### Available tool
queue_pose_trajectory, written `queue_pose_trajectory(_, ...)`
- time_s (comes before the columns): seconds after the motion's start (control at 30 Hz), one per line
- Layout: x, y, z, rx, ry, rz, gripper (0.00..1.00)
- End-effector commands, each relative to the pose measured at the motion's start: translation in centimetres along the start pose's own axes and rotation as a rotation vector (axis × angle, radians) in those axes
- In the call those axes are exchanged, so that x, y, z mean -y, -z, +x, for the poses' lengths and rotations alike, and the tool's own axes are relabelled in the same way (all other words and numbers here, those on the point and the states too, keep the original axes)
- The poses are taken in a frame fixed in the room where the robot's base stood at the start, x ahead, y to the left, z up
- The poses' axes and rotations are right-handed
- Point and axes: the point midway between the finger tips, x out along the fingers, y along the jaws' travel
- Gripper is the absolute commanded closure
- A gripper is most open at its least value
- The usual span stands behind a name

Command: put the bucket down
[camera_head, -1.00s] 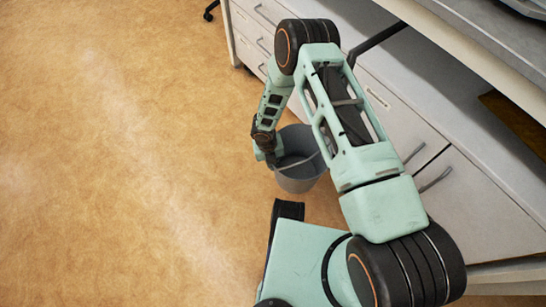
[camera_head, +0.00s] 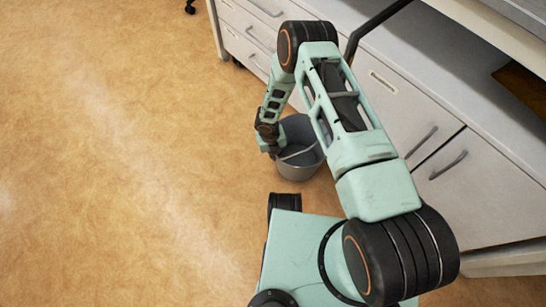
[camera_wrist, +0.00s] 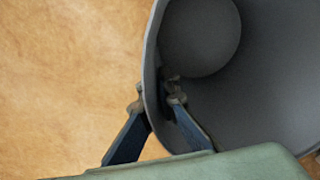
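The grey bucket (camera_head: 303,165) is in the middle of the head view, beside the cabinets and beyond my base. It looks upright, with its open top facing up. I cannot tell whether its bottom touches the floor. My gripper (camera_head: 272,143) is at the left side of its rim. In the wrist view, my gripper (camera_wrist: 157,95) has one finger outside the bucket wall and one inside, pinching the rim. The bucket's inside (camera_wrist: 275,65) looks empty there. My arm hides part of its right side in the head view.
White cabinets with drawers and doors (camera_head: 395,95) stand along the right, close to the bucket, under a grey counter (camera_head: 440,60). A dark caster (camera_head: 190,7) shows at the top. The tan floor (camera_head: 110,150) to the left is clear.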

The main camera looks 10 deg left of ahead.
Motion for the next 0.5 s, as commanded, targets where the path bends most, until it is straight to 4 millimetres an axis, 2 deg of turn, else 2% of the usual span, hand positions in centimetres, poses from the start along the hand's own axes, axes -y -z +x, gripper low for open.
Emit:
queue_pose_trajectory(0.03,0.12,-0.01,1.20,0.000,0.000,-0.001,1.00)
queue_pose_trajectory(0.1,0.26,-0.06,1.65,0.000,0.000,-0.002,1.00)
queue_pose_trajectory(0.5,0.30,-0.06,1.85,0.000,0.001,-0.003,1.00)
